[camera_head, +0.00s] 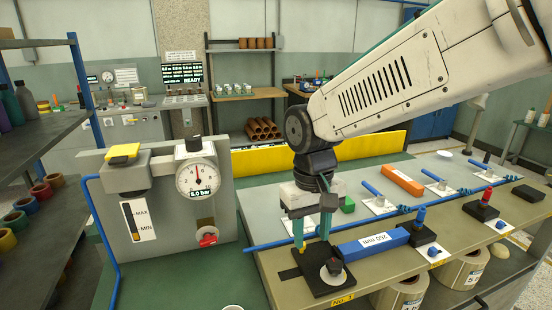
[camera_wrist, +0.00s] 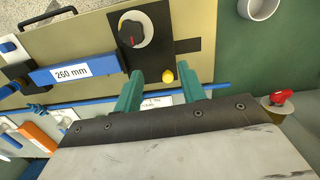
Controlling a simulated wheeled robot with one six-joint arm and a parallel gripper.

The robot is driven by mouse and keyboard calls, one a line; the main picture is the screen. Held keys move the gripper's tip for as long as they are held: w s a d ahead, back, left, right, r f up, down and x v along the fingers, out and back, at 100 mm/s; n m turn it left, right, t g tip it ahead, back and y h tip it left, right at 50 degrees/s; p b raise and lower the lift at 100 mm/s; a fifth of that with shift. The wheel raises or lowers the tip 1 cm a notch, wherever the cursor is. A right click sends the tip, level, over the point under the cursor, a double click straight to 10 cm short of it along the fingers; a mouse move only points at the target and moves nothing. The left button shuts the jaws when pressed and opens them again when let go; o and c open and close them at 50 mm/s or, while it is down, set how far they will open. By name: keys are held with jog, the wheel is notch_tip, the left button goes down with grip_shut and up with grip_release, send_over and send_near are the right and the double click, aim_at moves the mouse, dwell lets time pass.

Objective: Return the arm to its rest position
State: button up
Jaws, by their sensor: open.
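My arm reaches in from the upper right of the head view and bends down at its wrist. My gripper (camera_head: 312,236) points down over the near left end of the bench. Its two green fingers are apart, and they also show apart in the wrist view (camera_wrist: 165,75). A small yellow knob (camera_wrist: 167,76) shows between the fingertips in the wrist view; I cannot tell whether it is touched. A black plate with a dial knob (camera_head: 332,268) lies just in front of the fingers. No held object shows.
A blue bar marked 260 mm (camera_head: 370,243) lies right of the fingers. A blue rail (camera_head: 345,222) runs along the bench. A gauge panel (camera_head: 160,200) stands at left, and a yellow barrier (camera_head: 262,162) stands behind. An orange block (camera_head: 402,181) lies farther back.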

jog(key=s+d+r+m+t, duration=0.1)
jog(key=s+d+r+m, duration=0.1)
jog(key=s+d, duration=0.6)
jog(key=s+d+r+m+t, duration=0.1)
jog(key=s+d+r, duration=0.1)
jog(key=s+d, duration=0.7)
jog(key=shift+s+d+r+m, duration=0.3)
jog(key=shift+d+r+m, duration=0.1)
jog(key=shift+d, duration=0.1)
